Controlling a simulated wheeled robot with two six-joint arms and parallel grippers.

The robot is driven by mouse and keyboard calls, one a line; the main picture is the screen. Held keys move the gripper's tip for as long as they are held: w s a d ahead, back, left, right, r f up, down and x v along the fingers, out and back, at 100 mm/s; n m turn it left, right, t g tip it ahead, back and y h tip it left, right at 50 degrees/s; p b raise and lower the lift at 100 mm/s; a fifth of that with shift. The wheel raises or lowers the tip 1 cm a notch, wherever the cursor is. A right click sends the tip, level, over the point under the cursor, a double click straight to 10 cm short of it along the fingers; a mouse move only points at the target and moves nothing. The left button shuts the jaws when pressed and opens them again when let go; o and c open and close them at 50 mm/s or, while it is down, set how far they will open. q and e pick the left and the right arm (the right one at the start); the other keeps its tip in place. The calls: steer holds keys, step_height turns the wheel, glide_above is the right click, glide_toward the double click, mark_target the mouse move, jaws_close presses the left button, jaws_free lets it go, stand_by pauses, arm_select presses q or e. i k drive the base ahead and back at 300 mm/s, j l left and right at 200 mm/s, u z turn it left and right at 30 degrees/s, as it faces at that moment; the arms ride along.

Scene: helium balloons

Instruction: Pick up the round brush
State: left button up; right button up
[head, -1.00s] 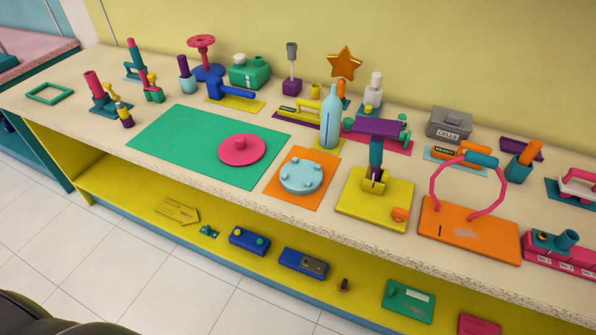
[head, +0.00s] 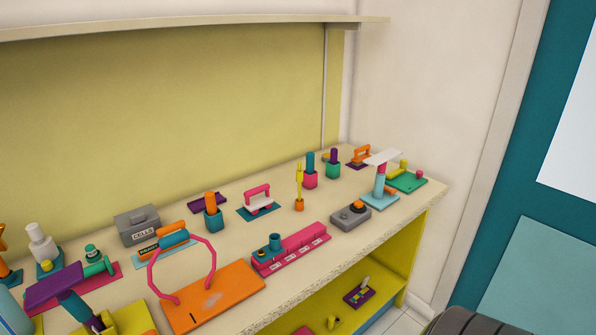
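I cannot tell for certain which thing is the round brush. A pink-handled piece with a white underside (head: 259,200) lies on a teal mat on the bench and looks like a brush. Upright handles also stand in cups: an orange one in a teal cup (head: 213,219), a teal one in a pink cup (head: 310,179), and a purple one in a green cup (head: 333,171). Whatever is inside these cups is hidden. Neither of my grippers shows in the head view.
The long bench (head: 335,238) ends at the right near a wall. An orange board (head: 225,296) with a pink hoop, a pink rack (head: 292,250), a grey box (head: 138,228) and a grey device (head: 350,217) stand on it. A shelf (head: 190,24) hangs above.

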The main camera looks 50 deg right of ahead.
mark_target(333, 151)
steer(key=z, duration=1.75)
steer(key=i+l+u, duration=0.1)
steer(key=i+l, duration=0.15)
steer(key=i+l+u, duration=0.1)
steer(key=i+l, duration=0.15)
steer(key=l, duration=0.25)
steer(key=i+l, duration=0.2)
steer(key=l, duration=0.2)
steer(key=i+u, duration=0.05)
